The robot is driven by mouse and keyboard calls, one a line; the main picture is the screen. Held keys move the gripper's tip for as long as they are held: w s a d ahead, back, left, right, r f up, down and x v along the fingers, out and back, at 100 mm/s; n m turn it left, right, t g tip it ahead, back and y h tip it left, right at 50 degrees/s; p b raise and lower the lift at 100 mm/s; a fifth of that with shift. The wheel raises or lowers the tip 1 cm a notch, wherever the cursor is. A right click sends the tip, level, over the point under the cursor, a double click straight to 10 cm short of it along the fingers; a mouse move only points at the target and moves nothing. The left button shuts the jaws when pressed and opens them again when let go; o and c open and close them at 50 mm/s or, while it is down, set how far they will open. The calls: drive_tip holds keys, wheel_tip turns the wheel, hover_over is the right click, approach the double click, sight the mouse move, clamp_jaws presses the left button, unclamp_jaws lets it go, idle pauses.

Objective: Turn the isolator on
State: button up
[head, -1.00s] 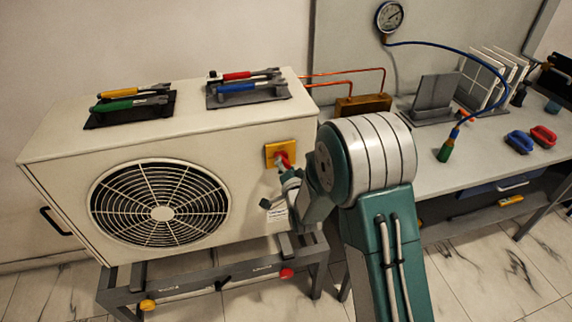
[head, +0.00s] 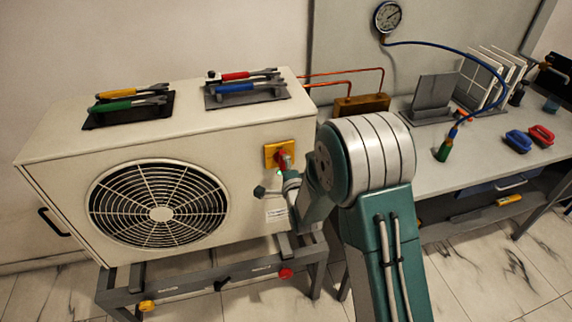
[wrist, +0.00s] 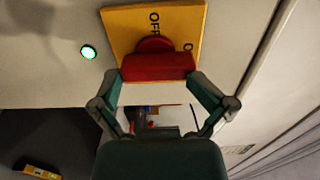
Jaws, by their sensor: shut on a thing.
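The isolator is a yellow plate (head: 270,154) with a red rotary handle (head: 283,160) on the front of a cream fan unit (head: 200,137). In the wrist view the yellow plate (wrist: 182,18) shows "OFF" turned sideways and part of a second label. My gripper (wrist: 158,78) is shut on the red handle (wrist: 157,66), with one fingertip at each end of the bar. In the head view my gripper (head: 284,176) partly hides the handle.
Two dark trays with coloured-handled tools lie on top of the unit, one at the left (head: 128,116) and one at the right (head: 250,100). A workbench (head: 440,200) stands to the right, with a blue hose running to a gauge (head: 388,17).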

drive_tip(key=shift+w+d, duration=0.2)
drive_tip(key=shift+w, duration=0.25)
drive_tip(key=o, duration=0.7)
drive_tip(key=v, duration=1.2)
drive_tip(key=shift+s+a, duration=0.25)
drive_tip(key=shift+s, duration=0.15)
